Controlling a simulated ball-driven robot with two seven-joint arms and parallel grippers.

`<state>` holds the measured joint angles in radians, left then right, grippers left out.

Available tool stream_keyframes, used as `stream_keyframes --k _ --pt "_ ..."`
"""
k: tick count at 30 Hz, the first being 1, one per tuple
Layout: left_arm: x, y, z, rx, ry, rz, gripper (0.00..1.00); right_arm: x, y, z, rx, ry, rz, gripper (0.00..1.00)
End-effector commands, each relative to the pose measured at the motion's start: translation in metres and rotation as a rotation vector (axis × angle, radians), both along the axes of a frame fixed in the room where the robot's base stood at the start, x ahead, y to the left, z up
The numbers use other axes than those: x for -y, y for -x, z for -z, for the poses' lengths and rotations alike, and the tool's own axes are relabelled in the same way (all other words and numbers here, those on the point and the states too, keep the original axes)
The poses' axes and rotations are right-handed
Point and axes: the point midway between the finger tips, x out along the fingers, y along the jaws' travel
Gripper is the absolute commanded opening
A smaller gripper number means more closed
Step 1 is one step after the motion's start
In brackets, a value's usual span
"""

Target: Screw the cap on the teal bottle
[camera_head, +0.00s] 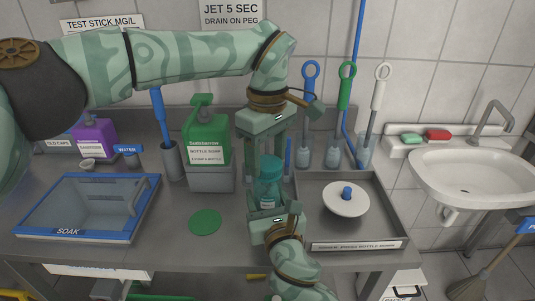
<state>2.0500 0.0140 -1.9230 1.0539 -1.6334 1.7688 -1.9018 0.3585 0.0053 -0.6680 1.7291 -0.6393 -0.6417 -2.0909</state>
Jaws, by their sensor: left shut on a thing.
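The teal bottle (268,190) stands upright in the middle of the bench, with a pale label low on its side. Its darker teal cap (270,164) is at the top. My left gripper (268,157) points down from above and is shut on the cap, one finger on each side. My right gripper (269,203) comes up from the front edge, and its fingers flank the lower part of the bottle, seemingly shut on it. The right fingers and wrist hide the bottle's base. I cannot see whether the cap's threads are engaged.
A green soap bottle (207,140) stands behind left, and a green disc (205,222) lies left of the grippers. The soak tub (140,216) is further left. A sink (480,172) is far right.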

Motion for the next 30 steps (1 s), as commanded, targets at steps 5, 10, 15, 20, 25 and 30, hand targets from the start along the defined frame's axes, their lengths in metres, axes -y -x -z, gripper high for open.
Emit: stream_keyframes --k 5,10,15,20,25,30 --pt "-0.001 -0.002 -0.001 0.008 0.000 0.406 0.34 -0.001 0.001 0.001 -0.002 0.001 -0.002 0.00" --pt "-0.001 -0.002 -0.001 0.008 0.000 0.423 0.34 -0.001 0.001 0.001 -0.002 0.001 -0.003 0.00" --pt "0.000 -0.001 -0.001 0.005 0.000 0.422 0.80 -0.001 0.001 0.001 -0.002 0.001 -0.002 0.00" --pt "0.000 -0.001 0.000 0.004 0.001 0.422 0.80 -0.001 0.001 0.001 -0.002 0.001 -0.002 0.00" --pt "0.000 -0.001 -0.009 0.004 0.001 0.420 0.80 -0.001 0.000 0.001 -0.002 0.001 -0.001 0.00" --pt "0.000 -0.001 -0.040 0.007 0.000 0.420 0.80 0.000 0.000 0.001 -0.002 0.001 -0.001 0.00"
